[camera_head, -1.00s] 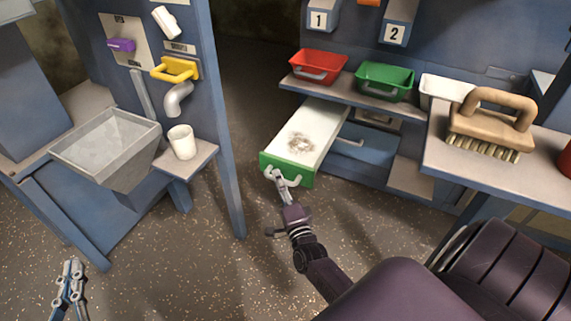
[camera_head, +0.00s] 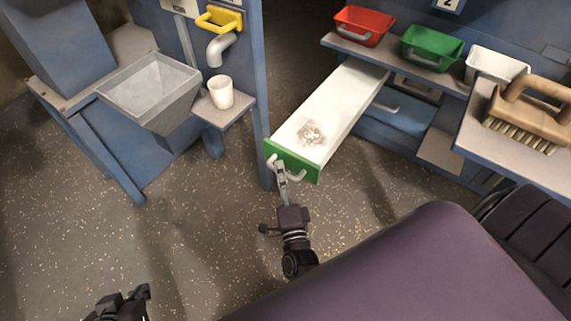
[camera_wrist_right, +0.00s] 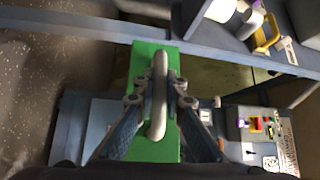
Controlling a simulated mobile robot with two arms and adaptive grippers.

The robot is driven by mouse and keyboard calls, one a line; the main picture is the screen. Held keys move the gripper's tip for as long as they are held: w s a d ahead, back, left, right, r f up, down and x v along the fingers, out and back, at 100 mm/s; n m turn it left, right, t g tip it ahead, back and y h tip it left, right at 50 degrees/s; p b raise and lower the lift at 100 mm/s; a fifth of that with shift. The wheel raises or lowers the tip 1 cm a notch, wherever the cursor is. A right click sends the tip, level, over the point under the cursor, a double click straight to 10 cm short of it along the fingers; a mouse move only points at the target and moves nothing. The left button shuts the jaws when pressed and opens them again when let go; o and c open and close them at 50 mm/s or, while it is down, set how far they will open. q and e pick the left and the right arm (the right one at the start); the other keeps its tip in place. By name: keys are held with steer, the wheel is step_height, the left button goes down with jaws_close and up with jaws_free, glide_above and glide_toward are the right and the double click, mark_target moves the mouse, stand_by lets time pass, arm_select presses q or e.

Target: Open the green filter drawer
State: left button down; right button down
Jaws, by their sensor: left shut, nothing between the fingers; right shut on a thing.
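The green-fronted filter drawer (camera_head: 292,160) stands pulled well out of the blue cabinet in the head view. Its white inside holds a patch of grey-brown debris (camera_head: 311,133). My right gripper (camera_head: 281,177) is at the drawer front, shut on its pale handle (camera_head: 297,177). In the right wrist view the fingers (camera_wrist_right: 158,95) close on both sides of the handle bar, in front of the green face (camera_wrist_right: 150,147). My left gripper (camera_head: 122,300) is low at the left edge of the head view, away from the drawer, only partly in frame.
A red bin (camera_head: 362,27), a green bin (camera_head: 431,48) and a white bin (camera_head: 496,68) sit on the shelf above. A brush (camera_head: 527,115) lies on the right counter. A grey hopper (camera_head: 150,92) and white cup (camera_head: 221,92) stand left. Speckled floor is free in front.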

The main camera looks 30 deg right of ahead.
steer(key=shift+s+a+f, duration=0.1)
steer(key=c, duration=2)
jaws_free()
steer(key=v, duration=1.2)
